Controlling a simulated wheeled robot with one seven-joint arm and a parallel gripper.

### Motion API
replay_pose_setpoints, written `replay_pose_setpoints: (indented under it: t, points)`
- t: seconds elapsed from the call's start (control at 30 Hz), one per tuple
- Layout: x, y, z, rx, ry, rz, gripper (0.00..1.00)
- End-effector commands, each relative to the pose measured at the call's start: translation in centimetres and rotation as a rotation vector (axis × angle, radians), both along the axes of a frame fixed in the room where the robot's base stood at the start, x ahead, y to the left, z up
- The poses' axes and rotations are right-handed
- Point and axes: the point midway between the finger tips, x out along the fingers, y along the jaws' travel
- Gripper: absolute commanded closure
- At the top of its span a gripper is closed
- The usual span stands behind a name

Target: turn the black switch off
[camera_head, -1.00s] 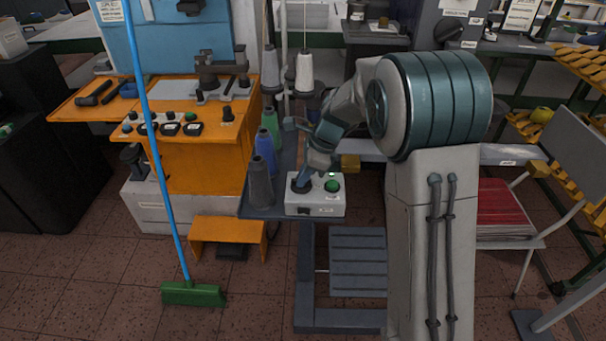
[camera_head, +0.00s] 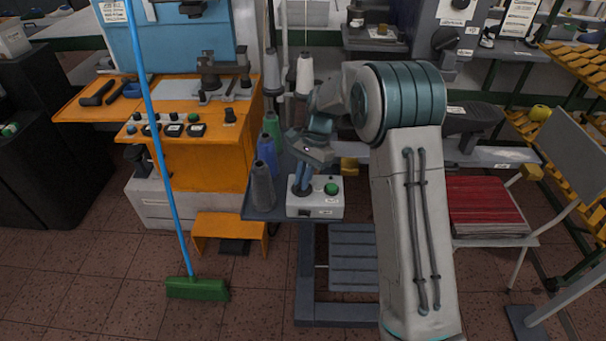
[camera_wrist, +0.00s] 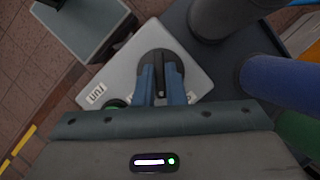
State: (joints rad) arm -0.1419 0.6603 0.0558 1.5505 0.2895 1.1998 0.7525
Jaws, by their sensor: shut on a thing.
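A pale grey control box (camera_head: 325,209) stands on the dark table, with a black switch (camera_head: 298,190) on its left side and a green button (camera_head: 331,188) on its right. My gripper (camera_head: 303,185) reaches down onto the switch from above. In the wrist view, the black switch (camera_wrist: 157,57) is a round knob with a raised ridge. The blue fingers of my gripper (camera_wrist: 162,80) are shut on this ridge, one on each side. The fingers hide part of the switch. The box (camera_wrist: 115,72) also shows there, with the green button partly hidden behind my gripper.
Grey, blue and green thread cones (camera_head: 262,187) stand close to the left of the box. An orange machine (camera_head: 200,155) is further left, with a green broom (camera_head: 197,289) leaning before it. A red stack (camera_head: 485,208) lies on a chair to the right.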

Motion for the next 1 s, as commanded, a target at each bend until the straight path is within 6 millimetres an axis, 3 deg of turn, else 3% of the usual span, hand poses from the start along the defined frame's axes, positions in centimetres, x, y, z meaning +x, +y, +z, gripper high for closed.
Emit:
replay_pose_setpoints:
  t: [0.5, 1.0]
  points:
    - [0.26, 0.31, 0.21, 0.0, -0.004, 0.46, 1.0]
    - [0.3, 0.43, 0.16, 0.0, -0.006, 0.672, 1.0]
